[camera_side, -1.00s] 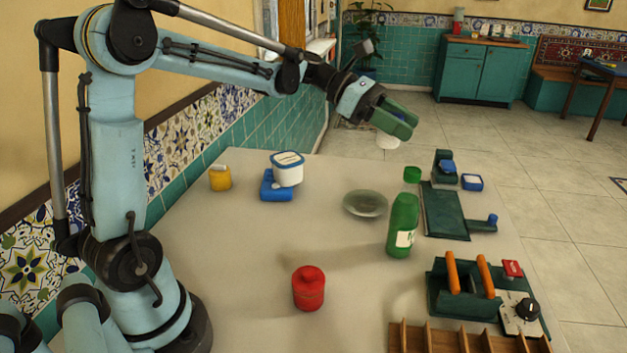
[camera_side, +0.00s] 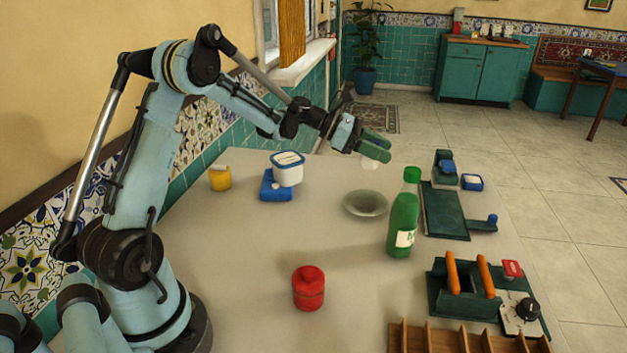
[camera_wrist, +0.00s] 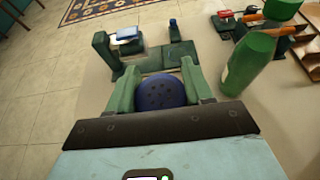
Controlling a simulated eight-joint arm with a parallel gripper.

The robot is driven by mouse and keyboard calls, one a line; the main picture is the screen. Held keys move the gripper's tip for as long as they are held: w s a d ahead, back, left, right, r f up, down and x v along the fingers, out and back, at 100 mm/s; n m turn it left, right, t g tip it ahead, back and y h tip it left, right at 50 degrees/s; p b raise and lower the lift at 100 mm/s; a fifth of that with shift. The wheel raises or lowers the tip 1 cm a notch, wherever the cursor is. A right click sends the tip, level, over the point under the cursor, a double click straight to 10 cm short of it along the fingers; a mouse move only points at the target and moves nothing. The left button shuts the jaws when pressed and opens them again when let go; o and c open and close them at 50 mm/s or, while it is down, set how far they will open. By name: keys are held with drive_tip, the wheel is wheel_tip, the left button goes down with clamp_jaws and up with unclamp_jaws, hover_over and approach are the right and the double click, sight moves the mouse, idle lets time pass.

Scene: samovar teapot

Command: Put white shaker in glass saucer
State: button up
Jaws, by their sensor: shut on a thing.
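My gripper (camera_side: 377,147) is shut on the white shaker (camera_side: 370,164), whose white lower part shows under the green fingers in the side view. In the wrist view, the shaker's dark blue, perforated domed top (camera_wrist: 159,93) sits between the two fingers of my gripper (camera_wrist: 158,85). The glass saucer (camera_side: 366,203) is a round, clear, shallow dish on the table, and it looks empty. The shaker is held above the table, beyond the saucer and apart from it. The saucer cannot be made out in the wrist view.
A green bottle (camera_side: 403,225) stands right of the saucer, close by. Beyond it are a dark green stand (camera_side: 445,210) and a small blue box (camera_side: 472,182). A white-and-blue tub (camera_side: 287,172) and yellow pot (camera_side: 220,178) stand left; a red jar (camera_side: 308,288) stands nearer.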

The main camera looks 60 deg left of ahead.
hover_over(372, 207)
wheel_tip(372, 207, down, 11)
drive_tip(key=shift+f, duration=0.2)
idle(0.3)
drive_tip(key=shift+f, duration=0.15)
drive_tip(key=o, duration=1.1)
